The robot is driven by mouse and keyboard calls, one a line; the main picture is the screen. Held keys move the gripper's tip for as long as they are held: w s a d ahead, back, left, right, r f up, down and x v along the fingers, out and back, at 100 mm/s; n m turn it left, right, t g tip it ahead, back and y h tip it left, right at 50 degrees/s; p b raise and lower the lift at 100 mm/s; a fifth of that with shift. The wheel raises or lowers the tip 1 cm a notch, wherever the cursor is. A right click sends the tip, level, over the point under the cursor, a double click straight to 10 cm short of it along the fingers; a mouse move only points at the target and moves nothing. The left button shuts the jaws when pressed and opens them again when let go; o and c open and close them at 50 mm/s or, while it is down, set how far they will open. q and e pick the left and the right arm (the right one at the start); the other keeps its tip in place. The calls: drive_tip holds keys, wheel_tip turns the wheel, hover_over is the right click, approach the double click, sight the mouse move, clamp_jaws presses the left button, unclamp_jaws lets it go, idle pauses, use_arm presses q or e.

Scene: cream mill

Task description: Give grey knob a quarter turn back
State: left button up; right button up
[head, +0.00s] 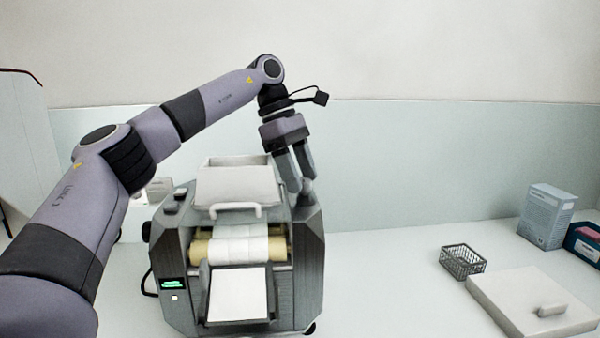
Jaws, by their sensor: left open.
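A grey cream mill (309,262) stands on the bench, with a white hopper (238,186) on top, pale rollers (238,247) in front and a white apron tray (238,294) below. A small light grey knob (307,186) shows at the mill's top right. My left gripper (300,180) points down at this corner, with its two fingers open and their tips right at the knob. I cannot tell whether the fingers touch it. The fingers hide part of the knob. My right gripper is not in view.
A black wire basket (462,262), a white lidded slab with a handle (530,303), a pale blue box (546,215) and a dark box (584,242) stand at the right. The bench between mill and basket is clear. A wall rises behind.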

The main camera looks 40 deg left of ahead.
use_arm(q)
drive_tip(key=shift+f, duration=0.1)
drive_tip(key=c, duration=1)
drive_tip(key=shift+c, duration=0.2)
drive_tip(key=n+t+b, duration=0.1)
drive_tip(key=n, duration=0.2)
drive_tip(key=shift+f, duration=0.1)
drive_tip(key=n+y, duration=0.1)
drive_tip(key=n, duration=0.1)
drive_tip(key=n+t+y, duration=0.1)
drive_tip(key=n, duration=0.2)
drive_tip(key=shift+s+d+t, duration=0.15)
drive_tip(key=shift+d+t, duration=0.05)
drive_tip(key=shift+t, duration=0.1)
drive_tip(key=n+y, duration=0.1)
drive_tip(key=n, duration=0.2)
drive_tip(key=n+y, duration=0.1)
drive_tip(key=n, duration=0.1)
drive_tip(key=shift+d+r+n+t+p, duration=0.2)
drive_tip(key=shift+n+t+p, duration=0.1)
drive_tip(key=shift+n+p, duration=0.1)
drive_tip(key=shift+n+y, duration=0.7)
drive_tip(key=shift+n, duration=1.2)
